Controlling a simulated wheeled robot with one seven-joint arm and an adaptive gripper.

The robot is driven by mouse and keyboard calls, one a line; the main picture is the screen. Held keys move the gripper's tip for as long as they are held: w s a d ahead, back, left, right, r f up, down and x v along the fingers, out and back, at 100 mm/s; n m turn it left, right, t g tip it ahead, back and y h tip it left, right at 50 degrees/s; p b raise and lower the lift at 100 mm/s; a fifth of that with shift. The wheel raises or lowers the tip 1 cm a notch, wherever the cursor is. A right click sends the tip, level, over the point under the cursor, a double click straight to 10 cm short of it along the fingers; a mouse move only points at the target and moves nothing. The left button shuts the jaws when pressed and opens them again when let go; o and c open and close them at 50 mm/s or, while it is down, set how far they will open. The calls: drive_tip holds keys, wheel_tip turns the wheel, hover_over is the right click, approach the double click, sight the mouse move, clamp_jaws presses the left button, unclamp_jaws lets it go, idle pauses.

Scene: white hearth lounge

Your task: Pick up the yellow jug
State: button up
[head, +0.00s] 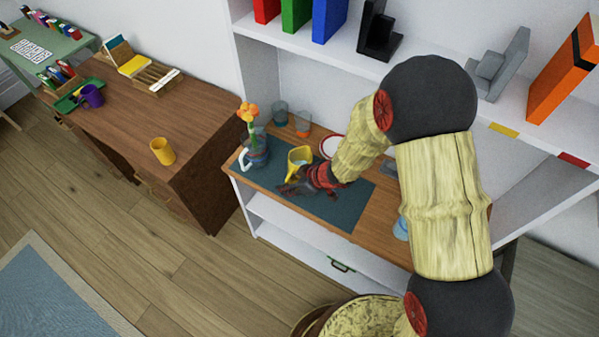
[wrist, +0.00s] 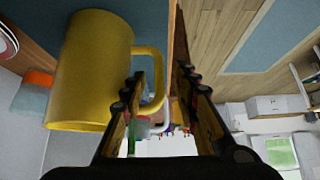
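The yellow jug (head: 299,156) stands upright on a dark blue mat (head: 345,209) on the low wooden-topped shelf. In the wrist view the jug (wrist: 88,75) is large at the left, with its handle (wrist: 161,88) pointing right, towards my fingers. My gripper (wrist: 161,73) is open, one finger on each side of the handle's outer part. The left finger overlaps the handle opening; I cannot tell whether either finger touches it. In the head view my gripper (head: 298,187) is low over the mat, just in front of the jug, its fingers dark and hard to make out.
A vase with orange flowers (head: 257,150) stands left of the jug. Two glasses, one blue (head: 279,114) and one orange (head: 303,124), and a red-rimmed plate (head: 332,146) are behind. A yellow cup (head: 163,151) stands on the brown desk (head: 130,115). The mat's right part is bare.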

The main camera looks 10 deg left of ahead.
drive_tip(key=b+x, duration=0.1)
drive_tip(key=x, duration=0.5)
drive_tip(key=shift+b, duration=0.35)
drive_tip(key=shift+d, duration=0.1)
drive_tip(key=shift+c, duration=1.4)
clamp_jaws()
drive_tip(key=shift+r, duration=0.15)
